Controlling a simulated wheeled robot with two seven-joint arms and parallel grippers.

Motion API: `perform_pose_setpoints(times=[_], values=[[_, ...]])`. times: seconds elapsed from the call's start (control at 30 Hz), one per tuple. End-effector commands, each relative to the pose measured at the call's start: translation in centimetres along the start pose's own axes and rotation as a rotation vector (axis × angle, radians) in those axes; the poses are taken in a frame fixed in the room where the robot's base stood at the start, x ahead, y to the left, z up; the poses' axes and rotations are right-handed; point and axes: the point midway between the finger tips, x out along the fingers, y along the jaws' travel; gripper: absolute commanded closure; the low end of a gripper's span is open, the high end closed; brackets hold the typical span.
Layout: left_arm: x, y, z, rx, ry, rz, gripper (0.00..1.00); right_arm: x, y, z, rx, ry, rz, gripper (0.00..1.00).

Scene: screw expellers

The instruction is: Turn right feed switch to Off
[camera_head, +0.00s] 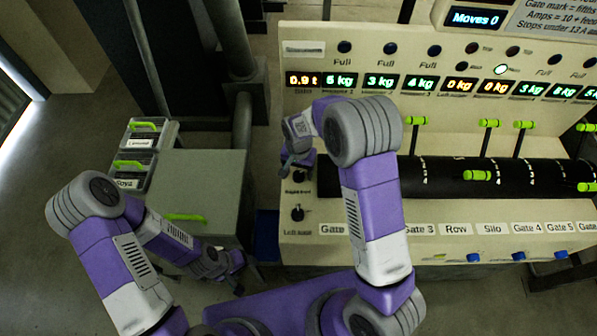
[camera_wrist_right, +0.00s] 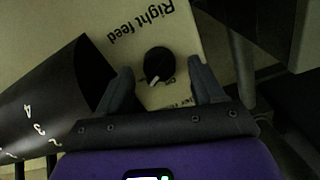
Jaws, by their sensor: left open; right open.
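The right feed switch is a round black knob (camera_wrist_right: 159,62) with a white pointer mark, on a cream panel printed "Right feed" in the right wrist view. In the head view the knob (camera_head: 298,177) sits at the panel's left end. My right gripper (camera_wrist_right: 160,72) is open, its fingers on either side of the knob, with gaps visible; it also shows in the head view (camera_head: 295,160). My left gripper (camera_head: 232,272) is open and empty, low beside the grey cabinet.
A second knob (camera_head: 297,213), labelled Left feed, sits just below. A black cylinder (camera_head: 450,178) with green-handled levers lies right of the knobs. A grey cabinet (camera_head: 200,185) and drawers (camera_head: 135,160) with green handles stand left. Lit displays (camera_head: 380,82) line the panel's back.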

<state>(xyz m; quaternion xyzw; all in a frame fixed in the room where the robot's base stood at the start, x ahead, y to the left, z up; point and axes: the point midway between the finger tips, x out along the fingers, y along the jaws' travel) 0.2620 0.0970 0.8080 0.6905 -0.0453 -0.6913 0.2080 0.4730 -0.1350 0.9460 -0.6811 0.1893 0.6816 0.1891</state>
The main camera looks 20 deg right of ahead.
Motion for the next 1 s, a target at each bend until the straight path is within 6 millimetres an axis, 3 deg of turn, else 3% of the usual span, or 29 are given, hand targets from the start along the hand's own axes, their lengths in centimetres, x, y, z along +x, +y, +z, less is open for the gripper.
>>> perform_pose_setpoints(times=[0.1,0.4,0.77,1.0], values=[[0.06,-0.02,-0.01,0.000,0.000,0.000,0.33,0.96,0.04,0.04,0.000,-0.002,0.001,0.33],[0.07,-0.02,-0.01,0.000,0.000,0.000,0.33,1.15,0.02,0.02,0.000,0.000,0.000,0.33],[0.07,-0.03,-0.01,0.000,0.000,0.000,0.33,1.13,0.02,0.02,0.000,-0.001,0.000,0.88],[0.13,-0.05,-0.01,0.000,0.000,0.000,0.33,1.14,0.02,0.02,-0.019,-0.001,0.000,0.89]])
